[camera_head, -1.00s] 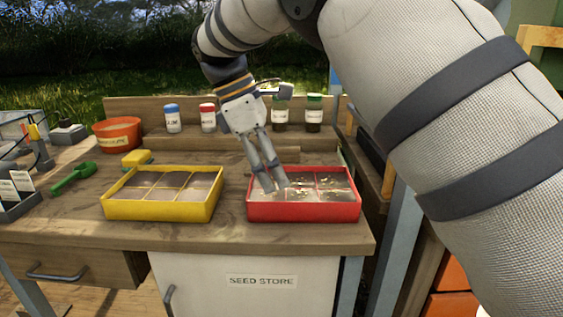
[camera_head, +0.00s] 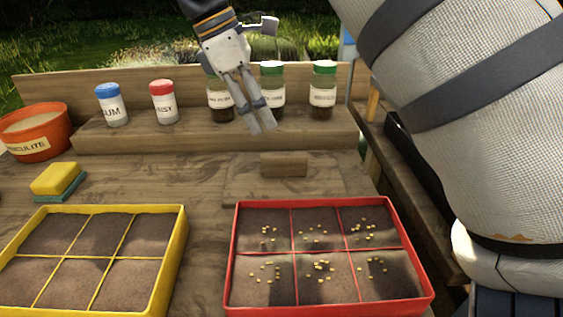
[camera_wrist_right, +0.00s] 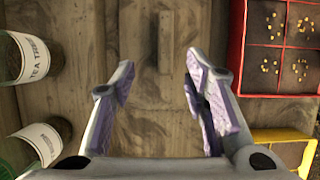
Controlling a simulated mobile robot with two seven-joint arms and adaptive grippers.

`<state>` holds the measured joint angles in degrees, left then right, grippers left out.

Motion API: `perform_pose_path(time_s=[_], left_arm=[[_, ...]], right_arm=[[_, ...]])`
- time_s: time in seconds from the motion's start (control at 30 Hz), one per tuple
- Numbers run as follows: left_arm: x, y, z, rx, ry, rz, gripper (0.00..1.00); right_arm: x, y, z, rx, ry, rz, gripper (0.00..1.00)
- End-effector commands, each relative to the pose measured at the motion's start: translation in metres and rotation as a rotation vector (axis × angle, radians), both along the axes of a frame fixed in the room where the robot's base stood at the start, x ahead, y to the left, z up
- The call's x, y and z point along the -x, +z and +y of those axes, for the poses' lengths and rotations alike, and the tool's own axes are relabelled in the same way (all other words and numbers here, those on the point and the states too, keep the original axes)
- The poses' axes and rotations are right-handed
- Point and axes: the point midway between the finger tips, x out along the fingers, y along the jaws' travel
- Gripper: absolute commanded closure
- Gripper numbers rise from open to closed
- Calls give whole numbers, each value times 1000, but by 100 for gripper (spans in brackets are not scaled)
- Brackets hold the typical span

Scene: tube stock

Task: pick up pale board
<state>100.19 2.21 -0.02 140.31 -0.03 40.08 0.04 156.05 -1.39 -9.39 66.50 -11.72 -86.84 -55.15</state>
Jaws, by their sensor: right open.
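The pale board (camera_head: 245,183) lies flat on the workbench behind the red tray. It is thin and close in colour to the bench, with a small wooden block (camera_head: 283,164) on top like a handle. In the right wrist view, the board (camera_wrist_right: 136,50) and block (camera_wrist_right: 165,42) lie ahead of the fingers. My right gripper (camera_head: 262,122) is open and empty, above the bench behind the board, in front of the jars on the shelf. Both fingers are apart in the wrist view (camera_wrist_right: 160,75). My left gripper is not in view.
The red tray (camera_head: 231,262) with seeds stands just in front of the board; the yellow tray (camera_head: 176,255) is at left. Several jars, including a green-lidded one (camera_head: 323,92), stand on the back shelf (camera_head: 160,142). A sponge (camera_head: 54,180) and orange pot (camera_head: 40,145) are at left.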

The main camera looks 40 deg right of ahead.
Motion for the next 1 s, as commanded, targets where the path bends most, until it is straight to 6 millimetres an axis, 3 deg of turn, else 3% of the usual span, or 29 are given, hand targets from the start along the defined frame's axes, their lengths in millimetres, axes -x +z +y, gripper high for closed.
perform_pose_path(time_s=[0.2,0.5,0.6,0.8,1.0], left_arm=[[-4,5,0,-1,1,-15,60],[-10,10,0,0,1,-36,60],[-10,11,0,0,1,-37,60],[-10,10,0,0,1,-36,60],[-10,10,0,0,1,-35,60]], right_arm=[[13,-40,-14,0,-2,2,58],[29,-84,-27,-1,-3,-1,58],[32,-95,-30,-1,-2,-1,58],[31,-97,-30,0,-2,-1,58],[31,-96,-30,0,-1,-2,100]])
